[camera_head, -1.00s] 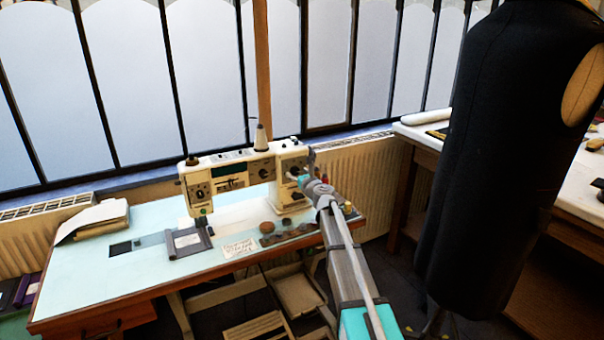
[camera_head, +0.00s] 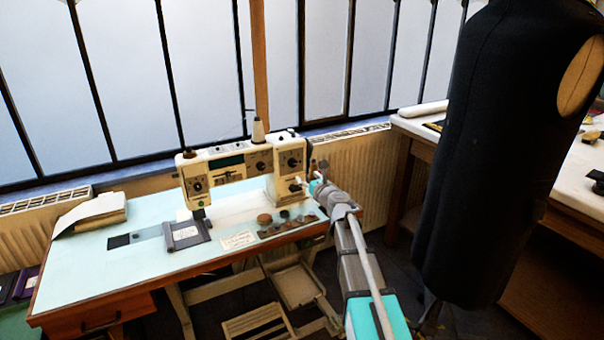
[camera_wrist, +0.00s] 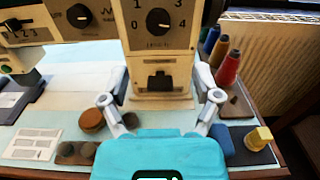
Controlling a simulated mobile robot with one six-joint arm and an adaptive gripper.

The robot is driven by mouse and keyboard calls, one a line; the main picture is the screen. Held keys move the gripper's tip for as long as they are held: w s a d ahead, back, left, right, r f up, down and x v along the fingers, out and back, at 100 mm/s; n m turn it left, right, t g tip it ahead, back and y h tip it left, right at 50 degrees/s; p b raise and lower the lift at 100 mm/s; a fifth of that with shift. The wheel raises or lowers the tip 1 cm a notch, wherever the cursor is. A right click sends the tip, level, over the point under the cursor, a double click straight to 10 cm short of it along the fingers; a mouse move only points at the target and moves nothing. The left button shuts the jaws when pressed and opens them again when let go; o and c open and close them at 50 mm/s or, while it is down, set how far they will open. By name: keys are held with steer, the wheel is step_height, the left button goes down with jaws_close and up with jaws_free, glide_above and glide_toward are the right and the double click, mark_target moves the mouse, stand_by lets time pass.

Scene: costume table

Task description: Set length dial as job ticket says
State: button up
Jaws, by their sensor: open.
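The cream sewing machine (camera_head: 225,170) stands on the pale table. Its length dial (camera_wrist: 158,21) is a black knob in the upper middle of the wrist view, ringed by the figures 0, 1, 3 and 4. Its pointer is too small to read surely. My gripper (camera_wrist: 160,86) is open and empty, its two fingers apart below the dial. A black lever (camera_wrist: 160,82) on the machine shows between them. In the head view my gripper (camera_head: 306,184) is at the machine's right end. The job ticket (camera_head: 238,240), a white card, lies on the table; its writing is unreadable.
A second dial (camera_wrist: 79,16) sits left on the machine. Thread spools (camera_wrist: 228,68) stand at the right, with a yellow piece (camera_wrist: 258,138) nearer. A round brown tin (camera_wrist: 92,120) lies left of my fingers. A dark dress form (camera_head: 490,150) stands right of my arm.

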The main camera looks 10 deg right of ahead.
steer(key=shift+v, duration=1)
